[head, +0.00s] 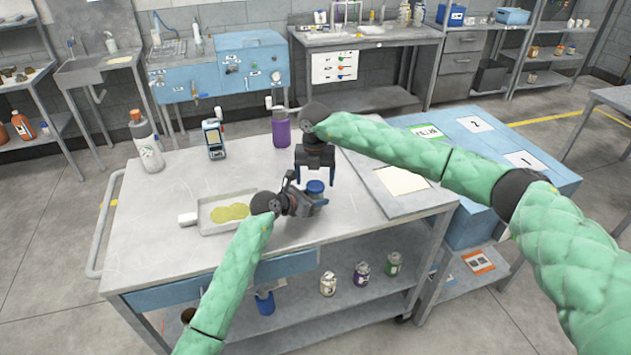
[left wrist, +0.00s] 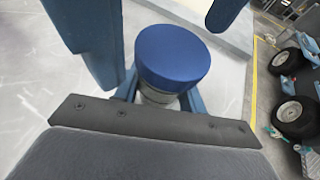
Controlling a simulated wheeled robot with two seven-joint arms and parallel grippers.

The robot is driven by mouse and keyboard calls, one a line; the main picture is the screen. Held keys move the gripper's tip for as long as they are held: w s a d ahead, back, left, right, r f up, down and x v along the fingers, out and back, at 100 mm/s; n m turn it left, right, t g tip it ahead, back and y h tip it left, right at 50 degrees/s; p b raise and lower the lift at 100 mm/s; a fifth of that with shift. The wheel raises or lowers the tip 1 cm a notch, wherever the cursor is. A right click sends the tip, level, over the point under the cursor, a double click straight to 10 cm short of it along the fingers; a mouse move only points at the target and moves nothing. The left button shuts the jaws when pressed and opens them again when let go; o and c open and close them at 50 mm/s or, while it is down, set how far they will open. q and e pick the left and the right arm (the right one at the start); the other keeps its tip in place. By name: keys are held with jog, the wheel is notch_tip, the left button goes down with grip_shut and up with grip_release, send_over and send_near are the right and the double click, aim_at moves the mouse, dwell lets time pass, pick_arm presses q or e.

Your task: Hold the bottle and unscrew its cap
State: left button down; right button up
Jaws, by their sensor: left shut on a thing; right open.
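A bottle with a blue cap (head: 315,187) stands upright on the grey table. My left gripper (head: 312,201) comes in from the left and is shut on the bottle's body below the cap. In the left wrist view the blue cap (left wrist: 172,58) shows large, with a short strip of the pale bottle (left wrist: 157,96) under it between the blue fingers. The rest of the bottle is hidden. My right gripper (head: 316,180) points down above the cap, its fingers open on either side of it. One right finger also shows at the top of the left wrist view.
A white bottle (head: 149,145), a handheld device (head: 214,140) and a purple bottle (head: 281,130) stand farther back. A board (head: 401,181) lies at the right.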

notch_tip(320, 180, up, 3)
jog(key=shift+f, duration=0.1)
jog(key=shift+c, duration=0.2)
jog(key=shift+r, duration=0.2)
jog(key=shift+c, duration=1)
jog(key=shift+r, duration=1.55)
jog(key=shift+f, duration=3.95)
jog(key=c, duration=0.8)
jog(key=o, duration=1)
jog(key=shift+o, duration=0.2)
